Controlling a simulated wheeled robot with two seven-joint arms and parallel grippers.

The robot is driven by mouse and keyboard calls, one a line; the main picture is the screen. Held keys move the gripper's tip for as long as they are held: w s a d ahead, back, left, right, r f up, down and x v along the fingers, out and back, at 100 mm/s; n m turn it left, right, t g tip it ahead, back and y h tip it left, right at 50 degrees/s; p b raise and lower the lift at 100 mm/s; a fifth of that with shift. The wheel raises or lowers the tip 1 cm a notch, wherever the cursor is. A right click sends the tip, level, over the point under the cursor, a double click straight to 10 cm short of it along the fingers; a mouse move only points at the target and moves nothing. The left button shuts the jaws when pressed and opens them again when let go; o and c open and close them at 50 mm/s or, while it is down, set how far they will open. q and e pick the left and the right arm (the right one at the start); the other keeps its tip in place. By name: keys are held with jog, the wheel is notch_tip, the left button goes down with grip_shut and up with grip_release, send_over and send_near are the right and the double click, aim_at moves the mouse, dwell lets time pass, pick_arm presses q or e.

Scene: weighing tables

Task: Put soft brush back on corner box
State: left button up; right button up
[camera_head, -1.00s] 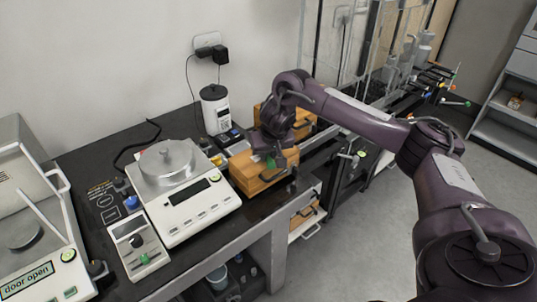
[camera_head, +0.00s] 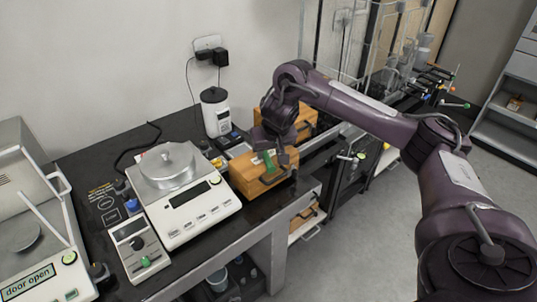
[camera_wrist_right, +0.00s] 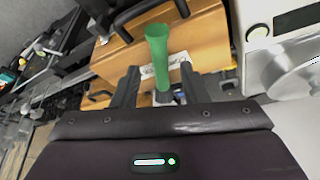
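The soft brush, seen as a green handle (camera_head: 269,161), is at the front wooden box (camera_head: 248,182) near the table corner. In the right wrist view the green handle (camera_wrist_right: 158,58) shows between and beyond my fingers, against the wooden box (camera_wrist_right: 190,40). My right gripper (camera_head: 272,150) is just above the box; in the wrist view its two fingers (camera_wrist_right: 163,88) are apart, with gaps on both sides of the handle. The brush's lower end is partly hidden by the gripper body. My left gripper is not in view.
A balance (camera_head: 182,207) stands close left of the box, with a small control unit (camera_head: 138,246) beside it. A second wooden box (camera_head: 303,122) and a white canister (camera_head: 216,112) stand behind. The table's front edge is close to the box.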

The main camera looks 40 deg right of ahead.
pick_arm(q)
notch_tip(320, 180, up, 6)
jog(key=p, duration=0.4)
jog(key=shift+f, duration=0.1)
pick_arm(e)
jog(key=d+v, duration=0.1)
jog(key=v, duration=0.7)
jog(key=shift+a+r, duration=0.25)
jog(key=shift+a, duration=0.2)
